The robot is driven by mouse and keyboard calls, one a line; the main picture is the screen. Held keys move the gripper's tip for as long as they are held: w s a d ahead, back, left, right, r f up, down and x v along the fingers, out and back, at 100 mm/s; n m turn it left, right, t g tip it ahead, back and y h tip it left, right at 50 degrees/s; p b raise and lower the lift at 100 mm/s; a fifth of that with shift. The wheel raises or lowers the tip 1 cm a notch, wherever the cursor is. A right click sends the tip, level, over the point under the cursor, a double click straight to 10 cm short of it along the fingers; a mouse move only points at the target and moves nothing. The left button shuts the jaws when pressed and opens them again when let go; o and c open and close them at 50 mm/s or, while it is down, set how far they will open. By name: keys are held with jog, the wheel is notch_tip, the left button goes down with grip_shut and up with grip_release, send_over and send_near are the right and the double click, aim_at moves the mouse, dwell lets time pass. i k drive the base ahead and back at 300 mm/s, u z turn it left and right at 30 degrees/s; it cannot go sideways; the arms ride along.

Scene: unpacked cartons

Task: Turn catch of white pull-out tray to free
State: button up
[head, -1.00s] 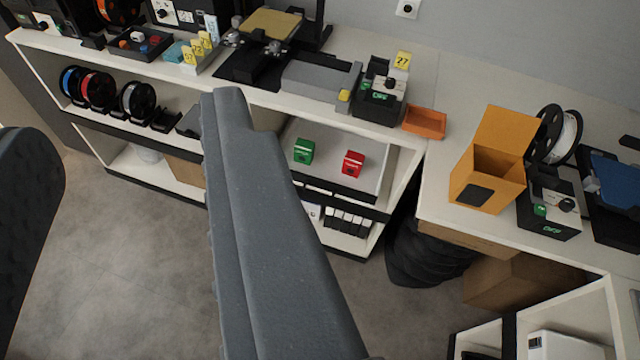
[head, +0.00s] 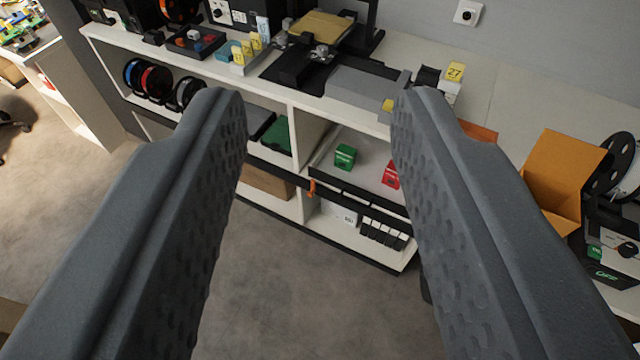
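The white pull-out tray (head: 366,160) sits in the shelf bay under the bench top, with a dark front edge. A green box (head: 345,157) and a red box (head: 391,175) stand on it. A small orange catch (head: 311,188) shows at the left end of the tray's dark front; its exact setting is too small to tell. My gripper (head: 318,108) is open and empty, its two dark grey fingers wide apart. The catch and tray lie between the fingers in the picture, well beyond them. The right finger hides the tray's right end.
An orange open box (head: 562,180) stands on the right bench. A printer with a tan plate (head: 322,25) and a grey block (head: 365,90) are on the bench top. Spools (head: 155,80) sit on the left shelf. The grey floor (head: 290,290) in front is clear.

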aim_at(309, 194)
jog(key=i, duration=0.9)
jog(key=u, duration=0.05)
